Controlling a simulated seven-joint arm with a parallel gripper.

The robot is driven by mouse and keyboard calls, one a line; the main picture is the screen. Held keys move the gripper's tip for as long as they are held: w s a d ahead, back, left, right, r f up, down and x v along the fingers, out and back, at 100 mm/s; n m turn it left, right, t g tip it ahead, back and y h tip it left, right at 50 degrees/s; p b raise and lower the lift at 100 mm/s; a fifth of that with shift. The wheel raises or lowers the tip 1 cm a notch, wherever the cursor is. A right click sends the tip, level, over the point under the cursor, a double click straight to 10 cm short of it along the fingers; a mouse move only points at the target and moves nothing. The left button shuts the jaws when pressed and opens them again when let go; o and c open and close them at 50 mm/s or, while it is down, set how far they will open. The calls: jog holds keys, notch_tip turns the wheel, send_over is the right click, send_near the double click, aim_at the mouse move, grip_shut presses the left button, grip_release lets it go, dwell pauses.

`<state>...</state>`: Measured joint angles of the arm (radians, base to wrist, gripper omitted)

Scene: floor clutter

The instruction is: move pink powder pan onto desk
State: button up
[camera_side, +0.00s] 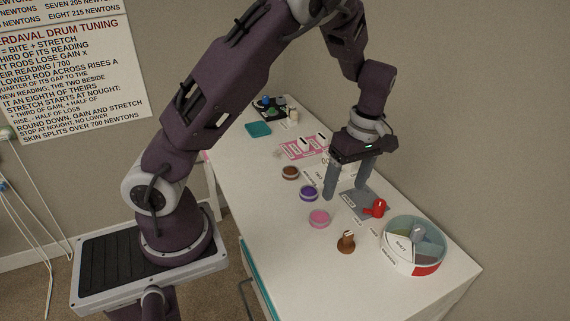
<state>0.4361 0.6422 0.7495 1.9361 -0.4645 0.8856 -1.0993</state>
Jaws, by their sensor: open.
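The pink powder pan (319,219) is a small round dish of pink powder on the white desk (290,245), near its front edge. My gripper (345,194) points down over the desk, behind and to the right of the pink pan. Its two fingers are apart with nothing seen between them. The tips are near the left part of a grey mat (350,206); I cannot tell whether they touch the surface.
A purple pan (309,194) and a brown pan (290,173) stand left of the pink one. A red object (378,208), a brown stamp-like object (346,242) and a divided round tray (416,266) are to the right. Pink cards (295,151) and a teal square (258,129) lie farther left.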

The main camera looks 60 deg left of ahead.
jog(key=s+d+r+m+t+h, duration=0.1)
jog(key=s+d+r+m, duration=0.15)
jog(key=r, duration=0.35)
jog(key=s+d+r+m+t+h, duration=0.1)
jog(key=s+r+m, duration=0.3)
jog(key=r, duration=0.1)
jog(key=s+r+m+t+y, duration=0.1)
jog(key=s+r+m+t, duration=0.4)
jog(key=s+m, duration=0.7)
jog(key=s+d+r, duration=0.1)
jog(key=s, duration=0.1)
jog(key=shift+s+r+y, duration=0.2)
jog(key=shift+s+y, duration=0.1)
jog(key=shift+s, duration=0.1)
